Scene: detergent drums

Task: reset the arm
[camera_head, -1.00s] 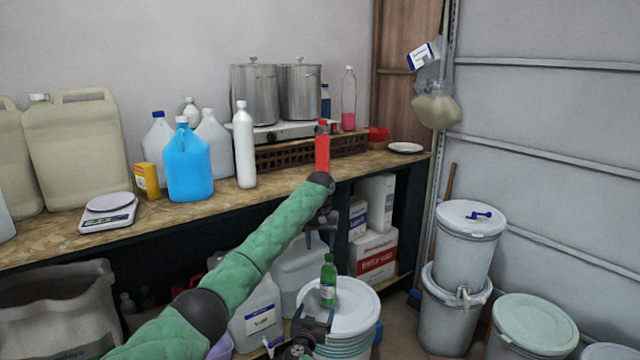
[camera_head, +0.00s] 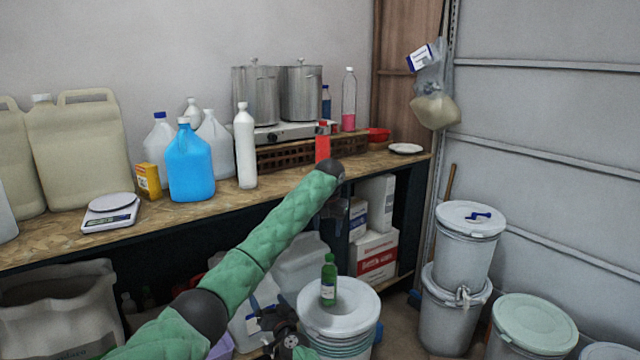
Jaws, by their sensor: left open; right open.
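My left arm in its green sleeve crosses the view from the lower left. My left gripper (camera_head: 336,208) hangs from its wrist in front of the dark underside of the bench; it is open and holds nothing that I can see, though its fingers are hard to make out. My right gripper (camera_head: 279,322) is low in the view, left of the white drum (camera_head: 367,306); it is open, with nothing seen in it. A green bottle (camera_head: 328,281) stands upright on the drum's lid, apart from both grippers.
The wooden bench (camera_head: 240,205) carries a blue jug (camera_head: 189,165), a white bottle (camera_head: 245,148), a scale (camera_head: 109,211) and steel pots (camera_head: 300,92). A red bottle (camera_head: 322,148) is partly behind my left wrist. Boxes (camera_head: 374,257) fill the shelf; stacked drums (camera_head: 466,248) stand right.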

